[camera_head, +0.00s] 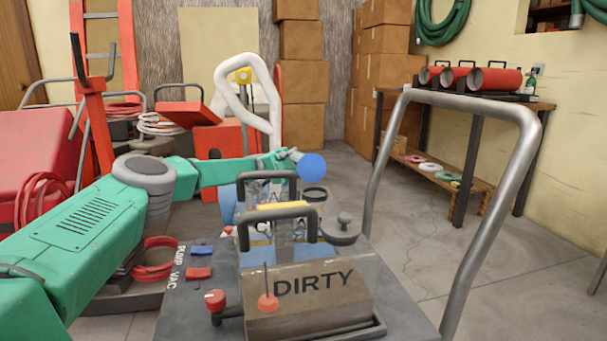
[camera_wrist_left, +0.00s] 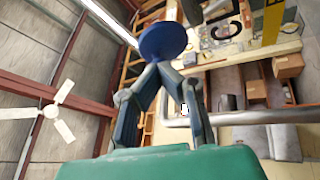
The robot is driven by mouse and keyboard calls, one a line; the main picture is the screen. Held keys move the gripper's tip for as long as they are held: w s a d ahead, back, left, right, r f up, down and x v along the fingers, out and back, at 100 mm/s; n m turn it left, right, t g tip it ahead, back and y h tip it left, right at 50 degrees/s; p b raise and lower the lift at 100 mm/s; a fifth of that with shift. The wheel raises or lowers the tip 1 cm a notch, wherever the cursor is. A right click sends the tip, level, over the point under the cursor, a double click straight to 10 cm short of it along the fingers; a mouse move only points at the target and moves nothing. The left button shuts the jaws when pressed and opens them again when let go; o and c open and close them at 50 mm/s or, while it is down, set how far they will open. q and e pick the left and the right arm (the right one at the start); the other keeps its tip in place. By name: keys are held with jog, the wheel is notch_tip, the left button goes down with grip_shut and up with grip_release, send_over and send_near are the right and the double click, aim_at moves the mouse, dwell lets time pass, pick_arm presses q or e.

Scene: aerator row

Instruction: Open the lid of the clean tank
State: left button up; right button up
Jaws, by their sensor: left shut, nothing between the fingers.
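The clean tank (camera_head: 281,190) is a clear box with a dark handle, behind the dirty tank (camera_head: 312,290) on the grey cart top. A dark round ring (camera_head: 315,194) shows at its top right. A blue round disc (camera_head: 311,166), apparently its lid, stands raised above this ring with its flat face showing. My left gripper (camera_head: 294,156) is shut and empty, its fingertips at the disc's left edge. In the left wrist view the disc (camera_wrist_left: 162,40) is right at the tips of the closed fingers (camera_wrist_left: 163,66). Whether they touch is unclear. My right gripper is out of view.
The dirty tank's grey knobbed cap (camera_head: 341,232) and dark handle (camera_head: 278,214) stand in front. The cart's metal push handle (camera_head: 480,106) arches on the right. Red equipment (camera_head: 40,165) crowds the left. Floor right of the cart is clear.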

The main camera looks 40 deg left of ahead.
pick_arm(q)
jog(key=o, duration=0.8)
jog(key=shift+r, duration=0.2)
jog(key=shift+c, duration=0.2)
